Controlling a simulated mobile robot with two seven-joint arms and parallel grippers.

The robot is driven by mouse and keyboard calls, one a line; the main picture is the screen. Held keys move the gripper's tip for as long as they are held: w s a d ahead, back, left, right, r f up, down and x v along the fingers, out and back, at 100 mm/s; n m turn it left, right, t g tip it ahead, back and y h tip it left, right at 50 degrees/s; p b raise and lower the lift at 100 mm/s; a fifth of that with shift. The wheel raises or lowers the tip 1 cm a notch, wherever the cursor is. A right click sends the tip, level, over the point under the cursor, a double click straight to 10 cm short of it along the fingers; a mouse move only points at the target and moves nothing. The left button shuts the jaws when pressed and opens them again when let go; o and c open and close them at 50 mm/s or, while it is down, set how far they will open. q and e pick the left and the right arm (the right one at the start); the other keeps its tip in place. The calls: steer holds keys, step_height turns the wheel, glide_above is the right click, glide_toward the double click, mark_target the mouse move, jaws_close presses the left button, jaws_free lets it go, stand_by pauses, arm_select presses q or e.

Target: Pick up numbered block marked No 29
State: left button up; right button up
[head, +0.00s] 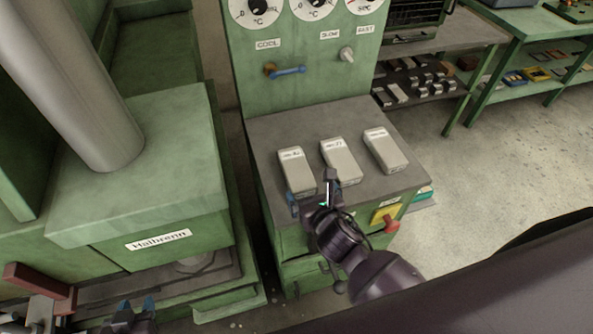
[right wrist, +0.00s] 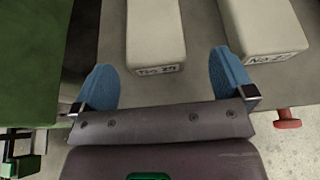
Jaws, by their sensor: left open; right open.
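Three pale grey blocks lie in a row on the grey top of a green cabinet. The left block (head: 297,172) has an end label in the right wrist view (right wrist: 155,35) that seems to read No 29, though it is blurred. The middle block (head: 341,160) also shows there (right wrist: 260,25), its label partly legible. The right block (head: 386,151) lies beyond it. My right gripper (head: 313,192) is open and empty at the left block's near end, its blue fingers (right wrist: 163,80) spread wider than the block. My left gripper (head: 127,306) is open and empty at the lower left.
The cabinet top (head: 262,130) has dials and levers on the panel behind it. A red knob (head: 391,226) sticks out at its front. A green machine (head: 140,190) stands left across a narrow gap. Shelves with small blocks (head: 420,85) stand at the back right.

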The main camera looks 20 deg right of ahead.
mark_target(302, 181)
steer(key=x, duration=0.5)
steer(key=shift+w+a+r, duration=0.2)
steer(key=shift+a+r, duration=0.05)
steer(key=shift+a, duration=0.15)
steer(key=shift+w+f, duration=0.15)
steer(key=shift+w, duration=0.1)
steer(key=c, duration=1.2)
